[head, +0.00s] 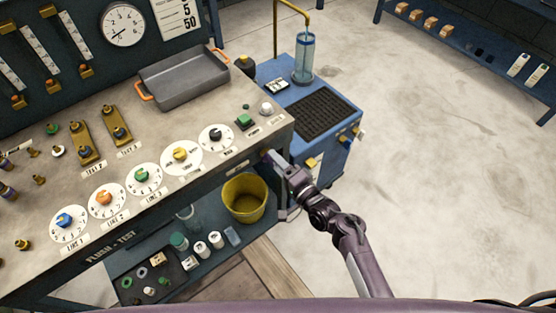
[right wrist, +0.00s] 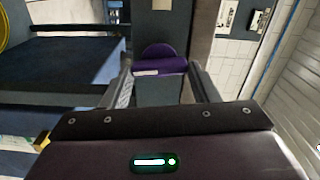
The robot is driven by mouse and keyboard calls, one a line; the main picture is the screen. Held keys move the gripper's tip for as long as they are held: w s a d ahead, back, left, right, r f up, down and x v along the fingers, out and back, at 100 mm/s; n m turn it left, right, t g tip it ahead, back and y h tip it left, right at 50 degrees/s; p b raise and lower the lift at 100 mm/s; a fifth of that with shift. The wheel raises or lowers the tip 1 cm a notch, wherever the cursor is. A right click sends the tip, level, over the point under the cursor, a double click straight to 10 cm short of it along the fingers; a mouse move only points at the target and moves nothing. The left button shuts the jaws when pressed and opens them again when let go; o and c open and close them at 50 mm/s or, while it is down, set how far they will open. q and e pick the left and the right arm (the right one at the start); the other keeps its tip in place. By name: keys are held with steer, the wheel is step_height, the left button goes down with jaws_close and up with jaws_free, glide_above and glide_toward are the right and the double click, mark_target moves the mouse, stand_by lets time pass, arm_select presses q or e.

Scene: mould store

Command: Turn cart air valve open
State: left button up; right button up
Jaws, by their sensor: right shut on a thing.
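My right gripper (head: 272,159) is at the right end of the bench, beside the blue cart (head: 345,143). In the right wrist view the right gripper (right wrist: 162,78) has its two fingers on either side of a purple handle (right wrist: 164,53) with a rounded top, and is shut on it. In the head view only a small purple bit (head: 265,156) shows at the fingertips. I cannot tell whether this handle is the cart's air valve. My left gripper is out of view.
The bench (head: 225,93) carries several dials and a grey tray (head: 185,78). A yellow bucket (head: 245,196) stands on the lower shelf, left of my right gripper. A clear cylinder (head: 303,58) stands on the cart. The floor to the right is clear.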

steer(key=shift+m, duration=0.6)
steer(key=shift+f+p, duration=0.1)
steer(key=shift+p, duration=0.2)
steer(key=o, duration=1)
steer(key=v, duration=0.8)
steer(key=shift+w, duration=0.1)
